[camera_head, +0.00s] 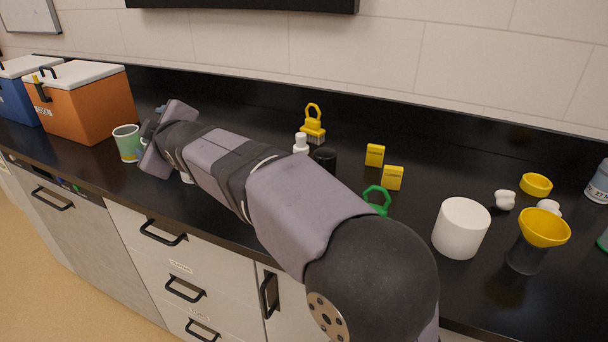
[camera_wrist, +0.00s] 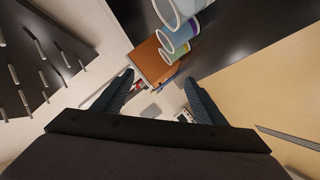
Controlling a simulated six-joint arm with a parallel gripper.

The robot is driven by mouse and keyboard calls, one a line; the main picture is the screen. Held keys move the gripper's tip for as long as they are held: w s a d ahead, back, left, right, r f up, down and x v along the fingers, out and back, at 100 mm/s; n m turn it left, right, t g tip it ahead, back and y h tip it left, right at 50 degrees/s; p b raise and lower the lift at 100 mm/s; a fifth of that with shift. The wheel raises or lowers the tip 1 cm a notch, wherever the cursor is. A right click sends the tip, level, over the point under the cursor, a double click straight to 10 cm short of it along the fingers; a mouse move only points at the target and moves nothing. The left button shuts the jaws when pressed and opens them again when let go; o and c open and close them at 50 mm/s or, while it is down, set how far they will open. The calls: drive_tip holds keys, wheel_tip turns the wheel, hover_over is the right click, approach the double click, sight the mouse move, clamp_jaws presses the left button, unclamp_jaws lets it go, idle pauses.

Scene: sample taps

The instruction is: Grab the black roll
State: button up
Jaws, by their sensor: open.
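A short black cylinder (camera_head: 325,158), which looks like the black roll, stands on the black counter beyond my forearm, right of a small white bottle. Its lower part is partly hidden by my arm. My gripper (camera_head: 158,140) is at the left of the counter, well away from the roll, beside a green patterned cup. In the wrist view my gripper (camera_wrist: 159,80) has its two fingers spread apart with nothing between them. I do not make out the black roll in the wrist view.
An orange cooler box (camera_head: 88,105) and a blue one (camera_head: 20,92) stand far left. The green patterned cup (camera_head: 128,143) is near my gripper. A white bottle (camera_head: 300,144), yellow boxes (camera_head: 392,178), a white cylinder (camera_head: 461,229) and a yellow funnel (camera_head: 543,228) stand rightward.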

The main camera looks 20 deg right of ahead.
drive_tip(key=d+n+t+h+b, duration=0.2)
drive_tip(key=d+n+h+b, duration=0.15)
drive_tip(key=d, duration=0.85)
drive_tip(key=n+t+h+b, duration=0.1)
drive_tip(key=n+h+b, duration=0.6)
drive_tip(key=n+b, duration=0.75)
hover_over(326, 167)
drive_tip(key=w, duration=0.2)
wheel_tip(326, 167, down, 5)
drive_tip(key=shift+s+a+r+p, duration=0.1)
drive_tip(key=shift+s+a+p, duration=0.05)
drive_tip(key=shift+p, duration=0.25)
drive_tip(key=shift+s+d+n+h, duration=0.2)
drive_tip(key=shift+d+n+h, duration=0.15)
drive_tip(key=shift+n, duration=0.15)
wheel_tip(326, 167, down, 7)
drive_tip(key=b, duration=0.7)
